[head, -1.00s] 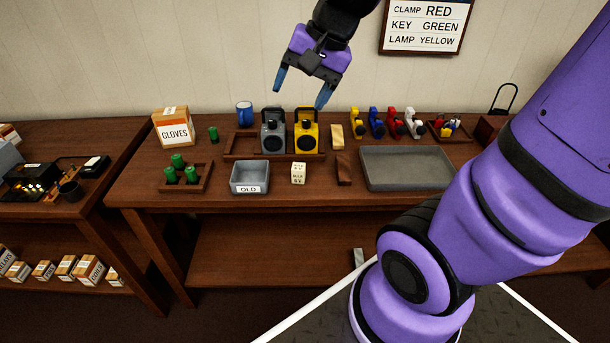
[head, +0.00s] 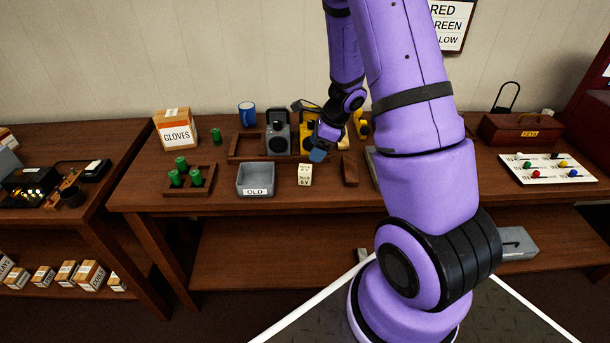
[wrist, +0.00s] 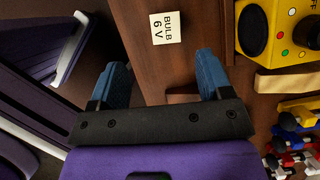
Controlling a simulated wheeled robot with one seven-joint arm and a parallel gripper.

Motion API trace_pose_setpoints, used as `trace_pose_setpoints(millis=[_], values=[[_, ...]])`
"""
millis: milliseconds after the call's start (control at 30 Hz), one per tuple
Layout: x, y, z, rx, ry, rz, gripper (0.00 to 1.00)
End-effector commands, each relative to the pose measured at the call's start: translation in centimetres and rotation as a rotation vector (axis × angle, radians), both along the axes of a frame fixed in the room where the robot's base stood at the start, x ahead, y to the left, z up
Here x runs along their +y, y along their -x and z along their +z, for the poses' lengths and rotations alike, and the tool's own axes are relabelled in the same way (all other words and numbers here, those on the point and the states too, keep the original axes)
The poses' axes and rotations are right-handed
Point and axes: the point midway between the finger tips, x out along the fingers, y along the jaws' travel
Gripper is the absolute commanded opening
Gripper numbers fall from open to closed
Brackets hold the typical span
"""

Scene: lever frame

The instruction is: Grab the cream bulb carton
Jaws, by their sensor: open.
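The cream bulb carton (head: 305,174) stands on the table, right of the grey OLD bin (head: 255,179). In the wrist view the carton (wrist: 167,27), marked BULB 6 V, lies beyond the fingertips, roughly in line with the gap between them. My gripper (head: 318,154) hangs above the table, behind and slightly right of the carton in the head view. In the wrist view my gripper (wrist: 161,68) is open, its two blue fingers apart with nothing between them. The carton is apart from the fingers.
A grey lantern (head: 278,137) and a partly hidden yellow lantern (head: 307,133) stand behind the carton. A dark wooden block (head: 350,170) is to its right. Green cylinders stand in a rack (head: 207,184) at left. My arm hides much of the table's right part.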

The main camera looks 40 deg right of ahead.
Motion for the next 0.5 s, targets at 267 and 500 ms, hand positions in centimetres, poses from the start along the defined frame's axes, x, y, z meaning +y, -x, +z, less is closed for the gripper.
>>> trace_pose_setpoints(millis=[267, 500], values=[[-0.3, -0.3, -3.0, 0.026, -0.002, -0.057, 0.72], [0.6, -1.1, -5.8, 0.025, -0.001, -0.054, 0.72]])
